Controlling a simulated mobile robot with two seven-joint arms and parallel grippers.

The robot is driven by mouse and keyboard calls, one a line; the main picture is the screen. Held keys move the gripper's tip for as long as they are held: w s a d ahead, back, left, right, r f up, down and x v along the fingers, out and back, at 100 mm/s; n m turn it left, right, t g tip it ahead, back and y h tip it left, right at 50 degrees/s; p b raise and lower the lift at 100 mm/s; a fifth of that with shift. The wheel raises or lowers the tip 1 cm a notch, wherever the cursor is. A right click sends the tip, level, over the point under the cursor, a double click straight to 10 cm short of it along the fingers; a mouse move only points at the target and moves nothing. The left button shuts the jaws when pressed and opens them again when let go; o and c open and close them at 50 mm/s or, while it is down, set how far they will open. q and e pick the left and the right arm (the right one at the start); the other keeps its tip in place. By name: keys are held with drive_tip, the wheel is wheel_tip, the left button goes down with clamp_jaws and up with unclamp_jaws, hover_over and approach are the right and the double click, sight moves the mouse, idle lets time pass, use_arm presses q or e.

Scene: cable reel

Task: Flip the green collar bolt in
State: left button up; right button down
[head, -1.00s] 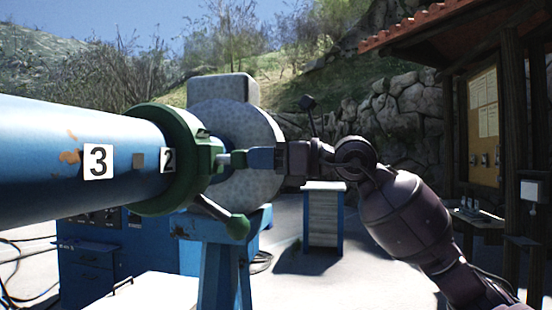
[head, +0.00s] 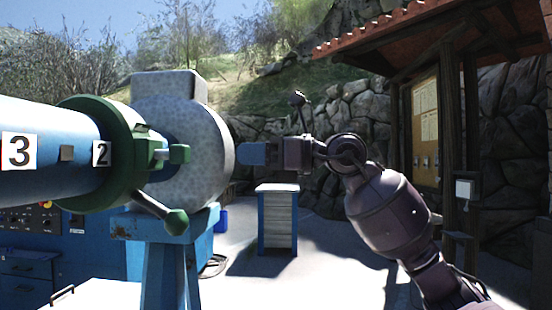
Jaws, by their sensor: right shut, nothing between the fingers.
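The green collar (head: 117,150) rings the end of the blue cylinder (head: 55,150). Its green bolt (head: 178,154) sticks out to the right of the collar at mid height. A green-knobbed lever (head: 176,221) points down and right from the collar's lower side. My left gripper is not in view.
A grey speckled housing (head: 205,115) stands behind the collar on a blue stand (head: 165,262). A small blue-sided cabinet (head: 277,222) stands beyond my right gripper. A roofed shelter with a notice board (head: 425,130) is at the right. Open paved floor lies between.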

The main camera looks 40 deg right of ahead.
drive_tip(key=v, duration=0.4)
drive_tip(key=shift+s+d+r, duration=0.1)
drive_tip(key=shift+s+d, duration=0.1)
drive_tip(key=shift+s, duration=0.15)
idle(0.3)
